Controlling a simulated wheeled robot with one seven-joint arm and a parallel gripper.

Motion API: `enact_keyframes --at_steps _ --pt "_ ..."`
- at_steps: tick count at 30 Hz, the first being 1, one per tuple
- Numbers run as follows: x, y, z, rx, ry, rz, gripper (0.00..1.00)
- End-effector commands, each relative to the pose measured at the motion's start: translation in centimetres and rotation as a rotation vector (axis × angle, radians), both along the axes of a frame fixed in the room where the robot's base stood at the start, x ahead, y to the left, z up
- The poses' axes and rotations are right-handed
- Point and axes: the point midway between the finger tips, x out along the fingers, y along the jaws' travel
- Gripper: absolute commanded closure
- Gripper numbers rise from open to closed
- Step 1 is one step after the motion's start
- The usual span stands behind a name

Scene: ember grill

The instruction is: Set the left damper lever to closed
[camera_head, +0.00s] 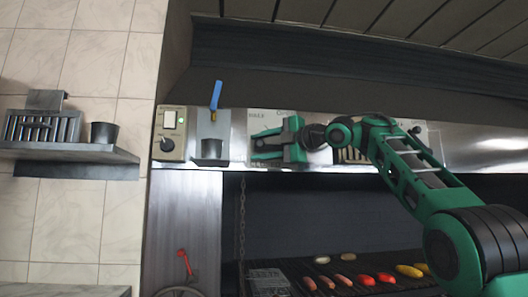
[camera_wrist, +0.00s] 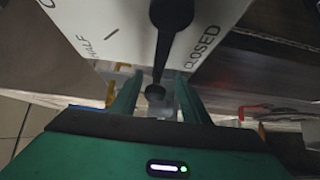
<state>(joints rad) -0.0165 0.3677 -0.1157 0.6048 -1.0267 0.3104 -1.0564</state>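The white damper plate (camera_head: 262,122) is on the steel front panel, partly hidden by my gripper (camera_head: 257,149); its HALF and OPEN marks show. In the wrist view the plate (camera_wrist: 120,18) shows HALF and CLOSED. The black damper lever (camera_wrist: 162,60) points down from its hub, between those two marks and closer to CLOSED. Its knobbed end lies between the fingers of my gripper (camera_wrist: 157,88). The fingers stand apart with a gap visible on each side of the knob. In the head view the lever is hidden by my gripper.
A second plate (camera_head: 431,137) is at right behind my arm. Below, food lies on the grill grate (camera_head: 300,270). A shelf (camera_head: 75,153) is at left.

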Motion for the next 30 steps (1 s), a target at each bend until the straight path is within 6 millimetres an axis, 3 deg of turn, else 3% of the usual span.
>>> enact_keyframes --at_steps 11,24,30 --pt "-1.0 -0.7 0.4 -0.001 -0.006 0.001 0.58" --pt "-5.6 -6.5 0.4 0.001 -0.005 -0.002 0.58" --pt "-6.8 -7.9 0.4 0.000 -0.004 0.001 0.58"
